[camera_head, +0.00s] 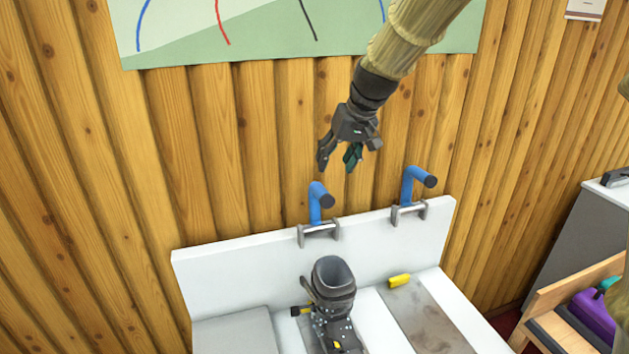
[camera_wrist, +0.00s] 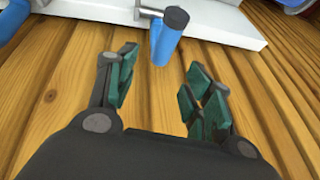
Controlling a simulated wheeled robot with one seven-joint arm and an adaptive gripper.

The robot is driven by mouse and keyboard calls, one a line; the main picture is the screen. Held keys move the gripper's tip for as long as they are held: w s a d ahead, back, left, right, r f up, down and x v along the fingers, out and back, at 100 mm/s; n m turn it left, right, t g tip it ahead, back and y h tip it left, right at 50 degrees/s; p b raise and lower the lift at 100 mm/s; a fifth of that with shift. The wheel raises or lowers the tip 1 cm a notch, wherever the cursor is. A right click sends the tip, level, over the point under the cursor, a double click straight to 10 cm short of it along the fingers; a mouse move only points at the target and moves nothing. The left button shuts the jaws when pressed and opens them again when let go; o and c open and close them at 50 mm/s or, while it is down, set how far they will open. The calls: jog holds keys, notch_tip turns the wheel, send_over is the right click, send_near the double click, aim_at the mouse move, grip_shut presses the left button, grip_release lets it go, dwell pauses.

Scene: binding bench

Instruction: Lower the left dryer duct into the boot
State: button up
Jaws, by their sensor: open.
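The left dryer duct (camera_head: 316,203) is a blue bent pipe with a dark end, standing upright at a metal bracket on the bench's white back panel. A grey ski boot (camera_head: 333,290) stands below and in front of it, its top opening facing up. My gripper (camera_head: 337,164) is open and empty, above the left duct and apart from it. In the wrist view, my gripper's green-padded fingers (camera_wrist: 162,72) are spread, with a blue duct (camera_wrist: 163,45) beyond the gap between them.
A second blue duct (camera_head: 410,187) stands to the right on the same back panel (camera_head: 250,254). A yellow object (camera_head: 399,280) lies on the bench near a grey mat (camera_head: 425,317). The log wall (camera_head: 235,150) is close behind my gripper. A wooden chair (camera_head: 560,295) is at right.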

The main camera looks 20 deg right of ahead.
aim_at(321, 185)
jog(key=shift+a+p+x, duration=0.15)
jog(key=shift+p+x, duration=0.55)
jog(key=shift+x, duration=1.95)
jog(key=shift+a+p+x, duration=0.15)
jog(key=shift+p+x, duration=0.55)
jog(key=shift+x, duration=1.9)
grip_shut()
